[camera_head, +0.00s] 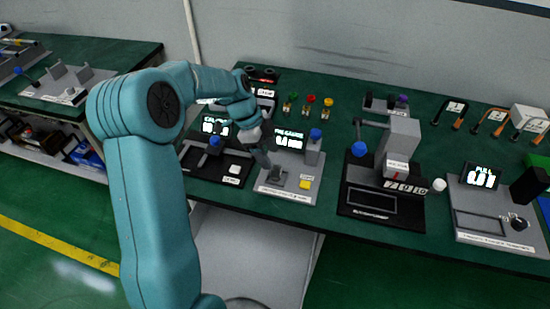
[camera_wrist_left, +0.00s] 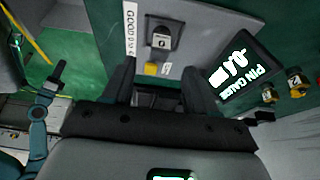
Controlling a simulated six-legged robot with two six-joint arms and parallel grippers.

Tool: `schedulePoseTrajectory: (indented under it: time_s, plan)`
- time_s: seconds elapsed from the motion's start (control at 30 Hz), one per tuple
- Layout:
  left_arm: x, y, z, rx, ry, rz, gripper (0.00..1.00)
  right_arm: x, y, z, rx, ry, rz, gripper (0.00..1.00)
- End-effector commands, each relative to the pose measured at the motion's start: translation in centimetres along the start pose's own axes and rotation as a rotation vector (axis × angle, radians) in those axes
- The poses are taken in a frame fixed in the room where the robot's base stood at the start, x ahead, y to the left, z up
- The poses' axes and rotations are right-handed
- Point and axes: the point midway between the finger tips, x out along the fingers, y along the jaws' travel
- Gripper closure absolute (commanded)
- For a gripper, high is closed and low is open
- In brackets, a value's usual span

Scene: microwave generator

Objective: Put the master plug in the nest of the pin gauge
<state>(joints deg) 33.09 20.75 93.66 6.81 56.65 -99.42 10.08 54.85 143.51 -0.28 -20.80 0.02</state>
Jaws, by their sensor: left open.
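The pin gauge (camera_head: 266,189) is a light grey base with a lit display (camera_head: 289,140), which also shows upside down in the left wrist view (camera_wrist_left: 240,76). Its dark nest block (camera_head: 278,179) also shows in the left wrist view (camera_wrist_left: 163,36), with a small pale round mark on it. My left gripper (camera_head: 266,163) is over the gauge, just left of the nest; its two dark fingers (camera_wrist_left: 157,92) are apart. I cannot tell which thing is the master plug, or whether one sits in the nest. My right gripper is not in view.
A yellow button (camera_head: 305,184) and a blue-topped post (camera_head: 315,146) are on the gauge's right side. Small brass pieces with green, red (camera_head: 310,101) and yellow tops stand behind. Other gauges (camera_head: 382,208) stand close on both sides.

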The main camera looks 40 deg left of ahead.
Motion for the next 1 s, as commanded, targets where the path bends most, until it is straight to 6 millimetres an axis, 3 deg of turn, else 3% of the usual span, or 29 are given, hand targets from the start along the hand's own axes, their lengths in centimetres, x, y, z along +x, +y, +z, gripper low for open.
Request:
schedulePoseTrajectory:
  time_s: [0.03,0.1,0.3,1.0]
  plan:
    - [-1.8,0.0,-0.2,-0.001,0.0,-0.002,0.43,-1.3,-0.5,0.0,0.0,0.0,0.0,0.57]
    - [-3.2,0.0,-0.2,-0.001,0.0,-0.001,0.43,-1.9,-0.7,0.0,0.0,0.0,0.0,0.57]
    - [-5.4,0.0,-0.1,-0.001,0.0,0.0,0.43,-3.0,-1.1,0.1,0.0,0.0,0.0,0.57]
    - [-5.6,0.0,0.0,0.0,0.0,0.001,0.43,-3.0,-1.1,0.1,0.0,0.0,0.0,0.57]
